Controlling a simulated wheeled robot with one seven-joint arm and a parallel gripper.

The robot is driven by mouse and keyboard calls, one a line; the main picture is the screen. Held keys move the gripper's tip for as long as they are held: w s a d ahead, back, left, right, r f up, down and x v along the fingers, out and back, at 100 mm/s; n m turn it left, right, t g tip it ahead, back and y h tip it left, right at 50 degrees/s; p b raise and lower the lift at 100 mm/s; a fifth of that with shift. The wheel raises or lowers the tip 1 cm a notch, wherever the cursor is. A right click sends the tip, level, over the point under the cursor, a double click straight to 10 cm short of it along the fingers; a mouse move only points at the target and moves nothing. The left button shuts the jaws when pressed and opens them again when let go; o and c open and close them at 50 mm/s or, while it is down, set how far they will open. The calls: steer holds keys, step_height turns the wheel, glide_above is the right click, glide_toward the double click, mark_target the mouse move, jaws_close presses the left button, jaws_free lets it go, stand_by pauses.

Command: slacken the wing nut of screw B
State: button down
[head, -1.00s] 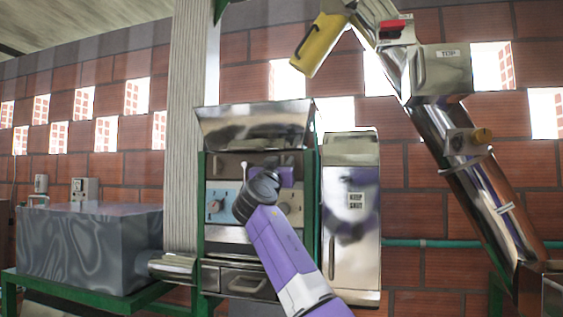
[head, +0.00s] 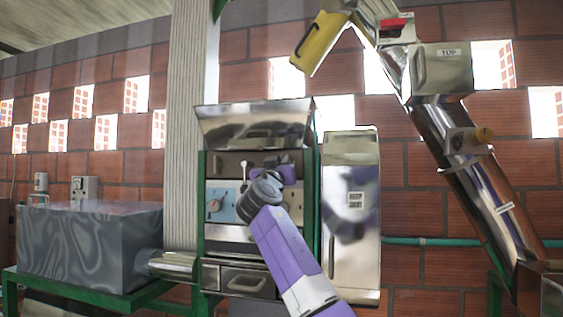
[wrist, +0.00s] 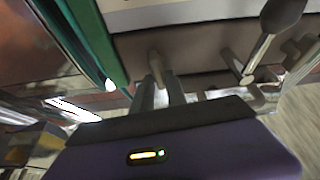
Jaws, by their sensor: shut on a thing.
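My gripper (head: 288,174) is in front of the right part of the machine's brown strip, above the cream plate (head: 294,203). In the wrist view its two grey fingers (wrist: 161,90) are close together, shut on a small grey metal piece (wrist: 154,62) that stands out from the brown strip (wrist: 195,52). This piece looks like the wing nut, though the fingers hide part of it. No letter B can be read. A lever with a dark rounded end (wrist: 284,14) stands beside it, apart from the fingers. The lever also shows in the head view (head: 243,172).
A blue plate with a knob (head: 216,205) is left of my arm. A drawer (head: 246,281) is below. A steel door (head: 350,225) stands at the right, beside the sloping elevator tube (head: 460,170). A green post (wrist: 90,45) is close to the fingers.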

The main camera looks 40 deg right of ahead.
steer(key=n+t+y+p, duration=0.1)
steer(key=n, duration=0.2)
steer(key=n+t+y+p, duration=0.1)
steer(key=n+p, duration=0.1)
steer(key=n, duration=0.1)
steer(key=shift+w+r+y+p, duration=0.1)
steer(key=shift+r+y+p, duration=0.05)
steer(key=shift+y+p, duration=0.15)
steer(key=shift+w+a+f+n+g+y+p, duration=0.15)
steer(key=shift+n+y+p, duration=1)
steer(key=shift+n, duration=1.2)
steer(key=shift+s+d+f+n+g+y+p, duration=0.15)
steer(key=shift+n+y+p, duration=0.5)
steer(key=shift+n+p, duration=1.35)
steer(key=shift+w+a+f+n+g+y+p, duration=0.2)
steer(key=shift+n+y+p, duration=0.75)
steer(key=shift+n, duration=1.8)
steer(key=c, duration=1.4)
jaws_free()
steer(key=shift+s, duration=0.1)
